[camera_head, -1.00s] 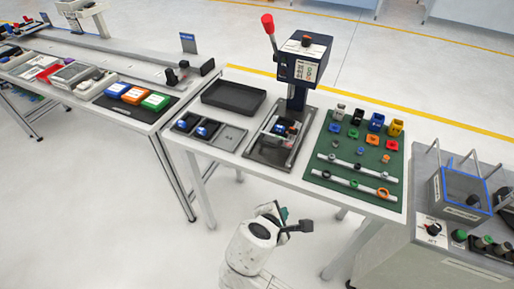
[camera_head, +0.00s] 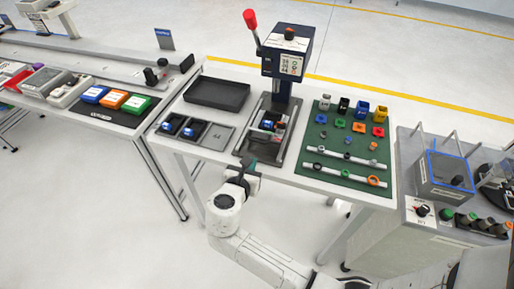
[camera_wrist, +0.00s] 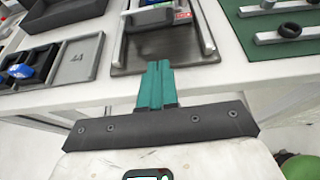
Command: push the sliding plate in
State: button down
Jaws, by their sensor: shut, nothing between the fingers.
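The press (camera_head: 285,60) with a red-knobbed lever stands at the back of the white table. Its grey base tray (camera_head: 253,143) reaches toward the front edge. The sliding plate (camera_head: 268,128), carrying small blue and red parts, sits at the front of the press on the tray. In the wrist view the plate (camera_wrist: 150,20) shows at the top, cut off by the frame. My gripper (camera_head: 249,162) is at the table's front edge, before the tray. Its teal fingers are together and empty in the wrist view (camera_wrist: 156,68), pointing at the tray, apart from the plate.
Left of the press are a dark empty tray (camera_head: 217,93) and a grey compartment tray (camera_head: 218,137) with blue parts. On the right, a green mat (camera_head: 320,140) holds coloured blocks and two white rods. A grey control cabinet (camera_head: 415,225) stands further right.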

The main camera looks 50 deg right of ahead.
send_near(264, 135)
jog(key=f, duration=0.1)
jog(key=d+f+p, duration=0.1)
jog(key=f, duration=0.1)
jog(key=shift+w, duration=0.15)
jog(key=shift+w+d, duration=0.25)
jog(key=shift+d, duration=0.2)
jog(key=d, duration=0.2)
jog(key=w+d, duration=0.1)
jog(key=d, duration=0.1)
jog(key=shift+w, duration=0.2)
jog(key=shift+d+r, duration=0.1)
jog(key=shift+r, duration=0.05)
jog(key=shift+w, duration=0.1)
